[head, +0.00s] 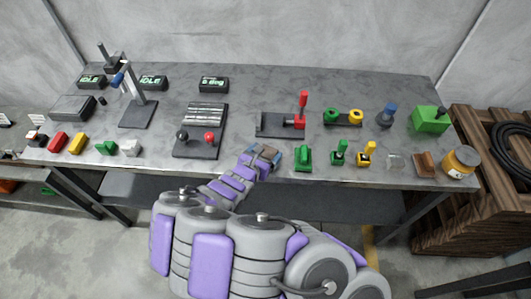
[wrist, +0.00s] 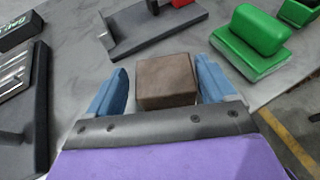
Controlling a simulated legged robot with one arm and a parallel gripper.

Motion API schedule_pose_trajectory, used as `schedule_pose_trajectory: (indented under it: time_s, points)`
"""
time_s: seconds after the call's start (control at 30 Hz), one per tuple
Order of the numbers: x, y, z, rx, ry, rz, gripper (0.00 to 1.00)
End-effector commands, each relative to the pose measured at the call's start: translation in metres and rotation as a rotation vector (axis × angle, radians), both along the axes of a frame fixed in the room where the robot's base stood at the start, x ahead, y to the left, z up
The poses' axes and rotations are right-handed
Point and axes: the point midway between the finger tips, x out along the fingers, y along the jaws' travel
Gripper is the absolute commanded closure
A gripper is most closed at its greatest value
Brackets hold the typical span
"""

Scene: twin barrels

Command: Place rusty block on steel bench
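The rusty block (wrist: 167,82) is a small brown cube between the two blue fingers of my gripper (wrist: 165,88) in the wrist view. Narrow gaps show beside the block, clearest on the left, so the fingers look open around it. In the head view my gripper (head: 262,156) is low over the front part of the steel bench (head: 240,160), with the block (head: 266,152) partly hidden between the fingers. The block's underside is hidden, and I cannot tell whether it rests on the bench.
A red-handled lever on a dark plate (head: 265,128) is behind my gripper. A green block-shaped part (head: 303,158) stands close on the right. A dark panel with two knobs (head: 198,148) is on the left. A wooden crate (head: 475,190) stands right of the bench.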

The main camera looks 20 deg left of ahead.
Motion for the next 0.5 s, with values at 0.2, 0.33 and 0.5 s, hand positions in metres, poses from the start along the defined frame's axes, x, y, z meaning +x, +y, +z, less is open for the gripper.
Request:
schedule_pose_trajectory:
  time_s: [0.2,0.33,0.5]
  points:
    - [0.0002,-0.0026,0.0003,0.001,0.001,0.000,0.06]
    - [0.0002,-0.0029,0.0009,0.001,0.001,0.000,0.06]
    - [-0.0077,0.0001,0.0077,-0.001,0.002,0.002,0.06]
